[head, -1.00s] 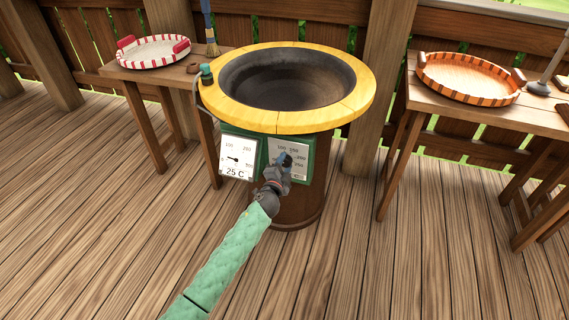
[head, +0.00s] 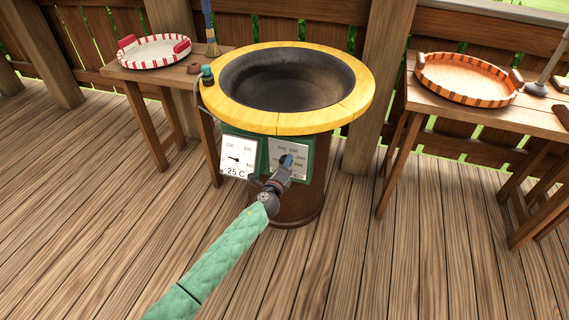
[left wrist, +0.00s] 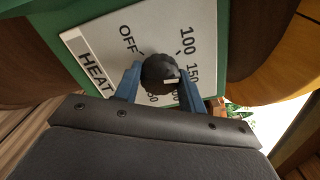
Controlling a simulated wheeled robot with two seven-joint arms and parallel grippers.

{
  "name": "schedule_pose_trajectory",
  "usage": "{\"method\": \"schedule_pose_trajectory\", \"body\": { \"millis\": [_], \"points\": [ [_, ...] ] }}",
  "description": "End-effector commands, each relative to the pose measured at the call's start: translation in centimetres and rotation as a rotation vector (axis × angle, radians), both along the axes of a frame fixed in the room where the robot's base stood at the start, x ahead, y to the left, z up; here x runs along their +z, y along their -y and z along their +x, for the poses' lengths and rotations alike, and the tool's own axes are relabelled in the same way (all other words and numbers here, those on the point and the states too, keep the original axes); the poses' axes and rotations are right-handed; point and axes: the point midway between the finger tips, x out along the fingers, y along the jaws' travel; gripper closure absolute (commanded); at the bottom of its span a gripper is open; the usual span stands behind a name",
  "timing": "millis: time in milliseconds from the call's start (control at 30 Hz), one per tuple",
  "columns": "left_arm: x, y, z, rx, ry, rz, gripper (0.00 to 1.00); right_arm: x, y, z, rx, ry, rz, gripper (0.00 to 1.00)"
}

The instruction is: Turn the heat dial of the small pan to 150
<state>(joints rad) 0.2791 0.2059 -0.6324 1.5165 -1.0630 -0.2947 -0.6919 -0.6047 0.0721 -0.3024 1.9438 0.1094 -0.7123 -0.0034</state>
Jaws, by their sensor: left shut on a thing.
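The pan (head: 290,85) is a dark bowl with a yellow rim on a round brown stand. Its white heat panel (head: 299,150) is on the stand's front. In the left wrist view the dark round heat dial (left wrist: 157,70) sits among the marks OFF, 100, 150, 200 and 250. Its white pointer line faces right, near 150 and 200; I cannot tell exactly where it points. My left gripper (left wrist: 157,85) is shut on the dial, with a blue finger on each side. In the head view the left gripper (head: 286,162) hides the dial. My right gripper is not in view.
A temperature gauge (head: 238,157) left of the heat panel reads 25 C. A table with a red-and-white tray (head: 153,63) stands at the left, and one with an orange tray (head: 469,92) at the right. The wooden floor in front is clear.

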Motion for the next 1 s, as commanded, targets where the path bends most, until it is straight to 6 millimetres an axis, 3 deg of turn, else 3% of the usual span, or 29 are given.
{"method": "schedule_pose_trajectory", "body": {
  "millis": [400, 1000],
  "points": [
    [-0.1, 0.1, -0.1, -0.002, 0.071, 0.223, 0.82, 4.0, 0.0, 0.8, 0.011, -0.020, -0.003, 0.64],
    [-0.3, 0.1, -0.1, -0.003, 0.084, 0.269, 0.82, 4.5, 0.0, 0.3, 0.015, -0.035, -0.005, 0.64]
  ]
}}
